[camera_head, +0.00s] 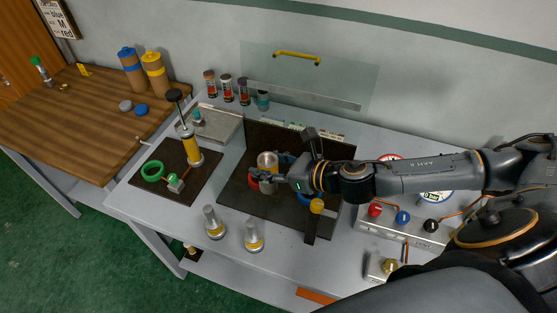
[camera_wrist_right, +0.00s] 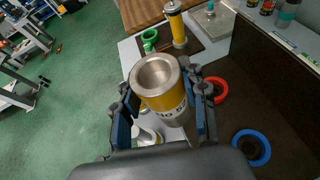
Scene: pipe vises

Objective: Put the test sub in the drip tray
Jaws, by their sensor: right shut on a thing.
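The test sub, a silver cylinder (camera_head: 267,159) with a yellow band, is held upright in my right gripper (camera_head: 268,176). In the right wrist view the sub (camera_wrist_right: 160,75) stands between both fingers of the gripper (camera_wrist_right: 163,120), its hollow top facing the camera. The gripper is over the dark mat in the middle of the bench. The drip tray seems to be the shallow grey metal tray (camera_head: 226,128) at the back left of the bench, beyond the hand pump. It shows partly in the wrist view (camera_wrist_right: 222,28). My left gripper is not in view.
Two similar silver pieces (camera_head: 214,222) (camera_head: 254,236) stand at the bench's front. A yellow hand pump (camera_head: 189,146) and green ring (camera_head: 152,171) stand on the left dark mat. Several small jars (camera_head: 227,88) line the back. A clear shield (camera_head: 300,75) rises behind.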

